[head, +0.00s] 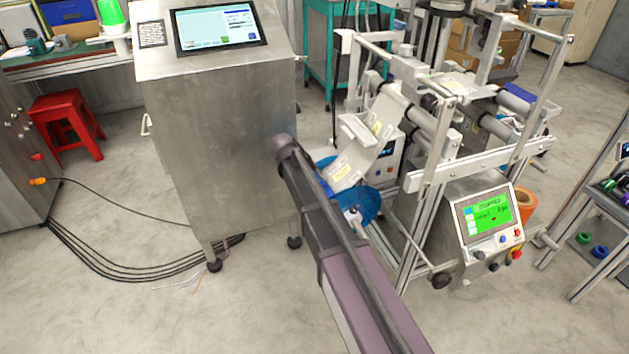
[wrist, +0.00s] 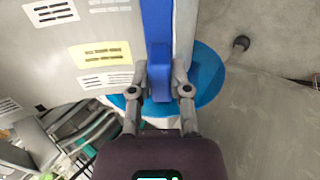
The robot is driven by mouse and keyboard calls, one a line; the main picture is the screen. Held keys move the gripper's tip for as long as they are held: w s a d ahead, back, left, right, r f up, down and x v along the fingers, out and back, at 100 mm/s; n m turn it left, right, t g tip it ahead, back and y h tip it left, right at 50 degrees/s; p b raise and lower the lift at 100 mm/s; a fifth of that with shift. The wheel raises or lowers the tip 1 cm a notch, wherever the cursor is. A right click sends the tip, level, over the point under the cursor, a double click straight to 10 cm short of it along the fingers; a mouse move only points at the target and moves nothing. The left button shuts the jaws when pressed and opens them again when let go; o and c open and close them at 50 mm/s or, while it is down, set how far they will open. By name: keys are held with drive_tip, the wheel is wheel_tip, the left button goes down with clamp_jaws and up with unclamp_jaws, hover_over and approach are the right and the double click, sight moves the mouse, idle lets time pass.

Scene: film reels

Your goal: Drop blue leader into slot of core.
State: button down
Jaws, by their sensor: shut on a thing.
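In the wrist view, my gripper (wrist: 160,88) is shut on the blue leader (wrist: 157,28), a blue strip that runs up from between the fingertips to the top edge. A round blue disc (wrist: 208,76) lies behind the fingers and the strip, partly covered by them. In the head view, the blue disc (head: 367,206) shows beside my arm, low on the machine's left side. My arm crosses in front of this area, and I cannot make out the gripper there. I cannot pick out the core or its slot in either view.
A pale panel with yellow labels (head: 352,158) stands close to the disc. The metal machine frame (head: 425,195) and its control box with a green screen (head: 487,215) are to the right. A steel cabinet (head: 225,130) stands at left. Cables (head: 125,245) lie on the floor.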

sight(327, 186)
drive_tip(key=shift+b+x, duration=0.45)
drive_tip(key=shift+x, duration=0.35)
drive_tip(key=shift+f, duration=0.1)
drive_tip(key=shift+b+x, duration=1.55)
drive_tip(key=shift+x, duration=0.25)
drive_tip(key=c, duration=0.5)
unclamp_jaws()
drive_tip(key=shift+d, duration=0.1)
drive_tip(key=p+v, duration=0.3)
drive_tip(key=shift+r, duration=0.3)
drive_tip(key=p+v, duration=0.8)
drive_tip(key=v, duration=0.2)
